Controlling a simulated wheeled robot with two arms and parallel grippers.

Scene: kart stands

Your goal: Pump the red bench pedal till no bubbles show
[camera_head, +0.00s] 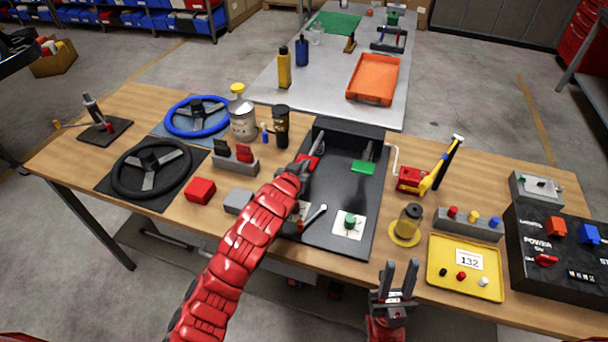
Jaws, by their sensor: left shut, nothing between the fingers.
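The black pedal bench (338,190) stands mid-table, with a red pedal (313,160) on its left and a green pedal (362,167) on its right. My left gripper (303,165) is shut at the red pedal, its tips against or just over the pad; contact is not clear. The hand and forearm hide part of the bench's left side. White cards lie on the bench front, one with a green knob (350,219). No bubbles can be made out at this size. My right gripper (402,265) is open and empty at the table's front edge.
A yellow tray (465,285) and black control box (560,250) lie further right. Steering wheels (151,168), a red block (200,190) and a grey block (238,201) lie left.

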